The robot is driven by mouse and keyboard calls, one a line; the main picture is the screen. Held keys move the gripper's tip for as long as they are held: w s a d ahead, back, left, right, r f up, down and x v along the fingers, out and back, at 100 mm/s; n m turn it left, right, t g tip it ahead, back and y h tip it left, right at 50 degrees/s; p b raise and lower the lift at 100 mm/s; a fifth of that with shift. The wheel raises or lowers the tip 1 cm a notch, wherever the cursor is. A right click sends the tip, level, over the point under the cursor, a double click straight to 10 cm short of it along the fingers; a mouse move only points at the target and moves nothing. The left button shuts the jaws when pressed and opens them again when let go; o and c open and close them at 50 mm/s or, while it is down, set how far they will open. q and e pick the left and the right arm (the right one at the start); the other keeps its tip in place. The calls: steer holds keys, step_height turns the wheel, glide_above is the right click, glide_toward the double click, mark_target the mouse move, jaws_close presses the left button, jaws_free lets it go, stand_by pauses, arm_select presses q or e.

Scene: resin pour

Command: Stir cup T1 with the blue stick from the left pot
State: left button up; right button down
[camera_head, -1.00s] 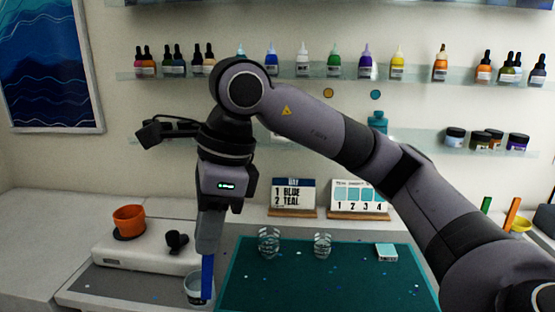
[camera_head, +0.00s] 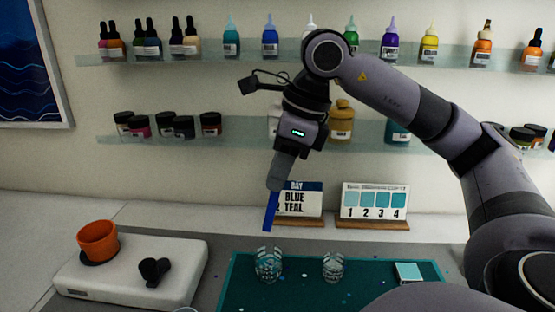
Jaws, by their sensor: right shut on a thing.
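My right gripper (camera_head: 277,181) is shut on the blue stick (camera_head: 270,211), which points down, slightly tilted. Its lower end shows just above the left one of two clear cups (camera_head: 268,266) in the picture, apart from it; the depth between them is hard to judge. A second clear cup (camera_head: 333,267) stands to its right. Both are on the teal mat (camera_head: 240,290). I cannot read which cup is T1. The left pot is not clearly in view; only a sliver of a rim shows at the bottom edge. My left gripper is not in view.
An orange pot (camera_head: 98,241) and a small black object (camera_head: 154,271) sit on a white slab (camera_head: 190,262) at left. A pale teal tile (camera_head: 408,272) lies on the mat's right. Two sign cards (camera_head: 373,203) stand behind. Bottles line the shelf (camera_head: 200,60).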

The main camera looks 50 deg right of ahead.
steer(key=shift+d+f+b, duration=0.2)
steer(key=shift+f+b, duration=0.35)
steer(key=shift+f, duration=0.05)
step_height(320, 180, down, 11)
steer(key=b, duration=0.9)
steer(key=shift+w+r, duration=0.1)
